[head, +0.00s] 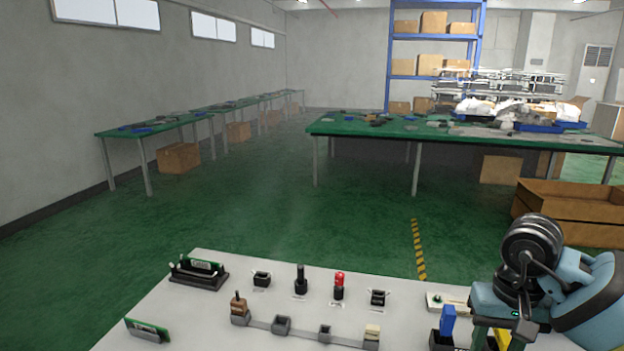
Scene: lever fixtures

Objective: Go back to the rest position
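My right arm comes in at the lower right of the head view, with pale blue links and a black joint. Its dark gripper end (525,322) points down over the right part of the white worktop (210,318). Its fingers are too hidden to show whether they are open or shut, or hold anything. My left gripper is not in view. On the worktop stand a black lever fixture (300,281) and a red-topped lever fixture (339,287), both upright. My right gripper is apart from both, to their right.
A green board in a black holder (199,272) stands at the worktop's left, another board (148,330) in front. A row of small grey holders (282,325) runs along the front. A blue block (448,320) stands beside my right gripper. Green tables (350,125) stand behind, across open floor.

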